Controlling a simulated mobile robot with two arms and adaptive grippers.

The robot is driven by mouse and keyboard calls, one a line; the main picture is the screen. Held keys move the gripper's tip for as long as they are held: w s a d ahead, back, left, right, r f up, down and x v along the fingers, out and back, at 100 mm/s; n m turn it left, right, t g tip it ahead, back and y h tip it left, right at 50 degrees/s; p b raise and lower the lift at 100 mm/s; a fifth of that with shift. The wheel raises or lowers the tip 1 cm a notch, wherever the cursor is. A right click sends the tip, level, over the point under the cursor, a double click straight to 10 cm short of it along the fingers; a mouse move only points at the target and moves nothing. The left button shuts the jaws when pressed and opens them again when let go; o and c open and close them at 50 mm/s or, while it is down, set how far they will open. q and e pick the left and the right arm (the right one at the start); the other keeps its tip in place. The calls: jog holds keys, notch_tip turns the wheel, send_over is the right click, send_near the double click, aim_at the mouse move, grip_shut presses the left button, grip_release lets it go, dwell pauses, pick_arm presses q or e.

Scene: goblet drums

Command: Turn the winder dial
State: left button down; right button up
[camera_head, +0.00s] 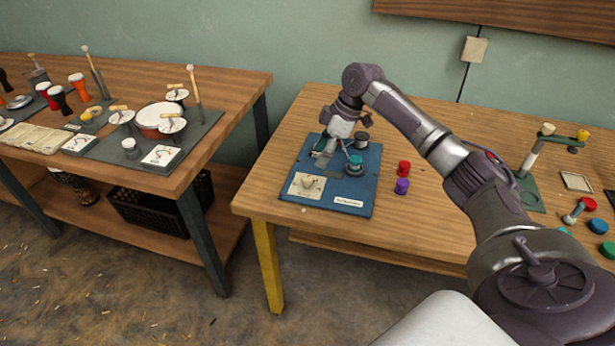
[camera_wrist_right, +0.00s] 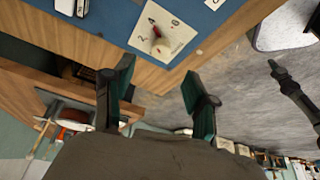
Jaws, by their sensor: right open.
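The winder dial (camera_head: 307,184) is a pale knob on a cream plate, at the front left corner of a blue board. In the right wrist view the dial (camera_wrist_right: 160,46) has a red mark, and the plate around it shows the numbers 0, 2 and 4. My right gripper (camera_head: 332,156) is over the board, behind the dial and a little to its right. In the right wrist view its two fingers (camera_wrist_right: 157,76) are apart and empty, with the dial beyond the fingertips, not between them. A dark jointed part at that view's right edge looks like my left arm's end (camera_wrist_right: 285,80).
The blue board (camera_head: 358,190) also holds a teal-topped post (camera_head: 355,164) and a dark cylinder (camera_head: 361,140). Red (camera_head: 403,168) and purple (camera_head: 402,186) spools stand to its right. A green stand (camera_head: 530,170) is farther right. The wooden tabletop (camera_head: 270,190) left of the board is bare.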

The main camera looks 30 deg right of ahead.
aim_at(308, 177)
jog(key=x, duration=0.7)
jog(key=shift+a+f, duration=0.1)
jog(key=shift+f, duration=0.15)
jog(key=shift+w+a+f, duration=0.1)
jog(key=shift+a+f, duration=0.05)
jog(key=shift+f, duration=0.3)
pick_arm(q)
jog(key=shift+s+a+r, duration=0.1)
jog(key=shift+s+a, duration=0.35)
jog(key=shift+s, duration=0.4)
